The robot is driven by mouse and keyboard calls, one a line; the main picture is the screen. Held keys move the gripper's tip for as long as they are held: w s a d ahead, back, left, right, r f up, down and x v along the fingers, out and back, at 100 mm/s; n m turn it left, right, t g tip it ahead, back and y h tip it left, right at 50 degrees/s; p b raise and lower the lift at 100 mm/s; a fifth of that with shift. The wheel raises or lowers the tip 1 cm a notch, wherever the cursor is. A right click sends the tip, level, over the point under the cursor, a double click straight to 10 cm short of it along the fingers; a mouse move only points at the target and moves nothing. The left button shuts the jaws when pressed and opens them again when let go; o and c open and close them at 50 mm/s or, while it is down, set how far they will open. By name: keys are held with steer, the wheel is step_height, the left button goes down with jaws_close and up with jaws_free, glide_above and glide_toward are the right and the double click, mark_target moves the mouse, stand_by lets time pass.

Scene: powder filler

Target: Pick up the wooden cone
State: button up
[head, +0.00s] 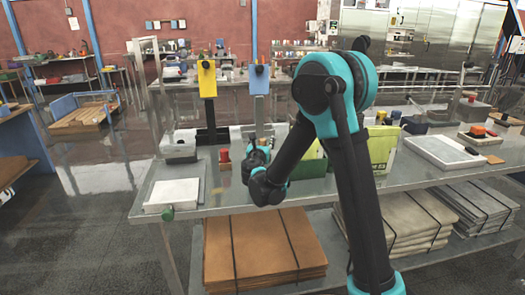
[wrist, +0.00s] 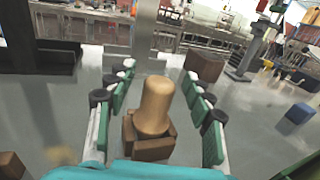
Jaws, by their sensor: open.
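The wooden cone (wrist: 156,104) is tan with a rounded top. In the wrist view it stands upright on or just in front of a brown block (wrist: 148,146); I cannot tell exactly how they meet. My gripper (wrist: 158,72) is open, with one green-padded finger on each side of the cone. Gaps show between the cone and both fingers, and nothing is held. In the head view my gripper (head: 257,148) is low over the steel table (head: 215,206), partly behind my arm. I cannot make out the cone there.
A white-grey slab (head: 172,195) lies at the table's left corner. A small red-topped object (head: 225,158) stands close left of my gripper, and a yellow-green box (head: 382,150) is to the right. Another brown block (wrist: 204,66) stands beyond the right finger.

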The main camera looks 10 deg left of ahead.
jaws_close()
steer(key=shift+r, duration=0.1)
stand_by(0.3)
